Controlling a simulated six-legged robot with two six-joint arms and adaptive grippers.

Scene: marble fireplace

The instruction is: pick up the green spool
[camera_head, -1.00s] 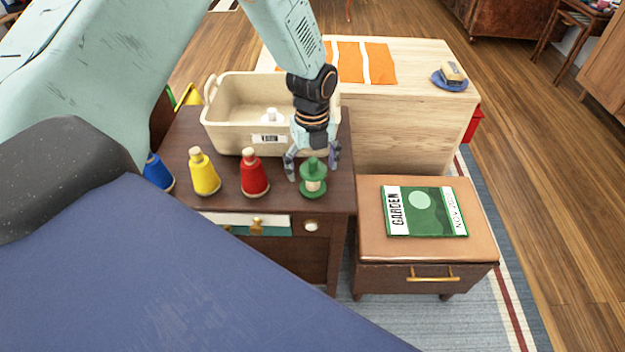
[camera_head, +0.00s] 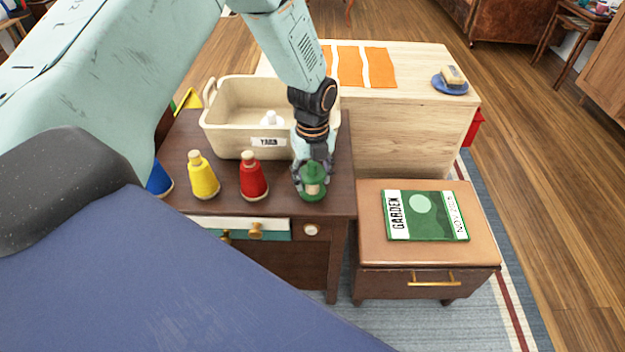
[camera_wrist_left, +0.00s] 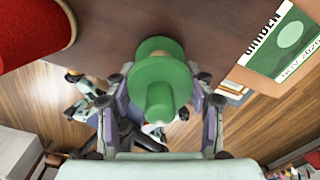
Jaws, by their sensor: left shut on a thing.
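The green spool (camera_head: 313,183) stands upright near the right front corner of the dark wooden cabinet top, right of the red spool. My left gripper (camera_head: 312,178) is around the green spool from behind, with its fingers shut on the spool's two sides. In the left wrist view the green spool (camera_wrist_left: 160,85) sits between the two fingers (camera_wrist_left: 160,108). The spool appears to rest on the cabinet top still; any gap beneath it cannot be told. My right gripper is not in view.
The red spool (camera_head: 253,177), yellow spool (camera_head: 203,176) and blue spool (camera_head: 158,180) stand in a row to the left. A cream bin (camera_head: 228,146) labelled YARN is behind. A brown stool (camera_head: 375,251) with a green GARDEN magazine (camera_head: 425,216) stands at the right.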

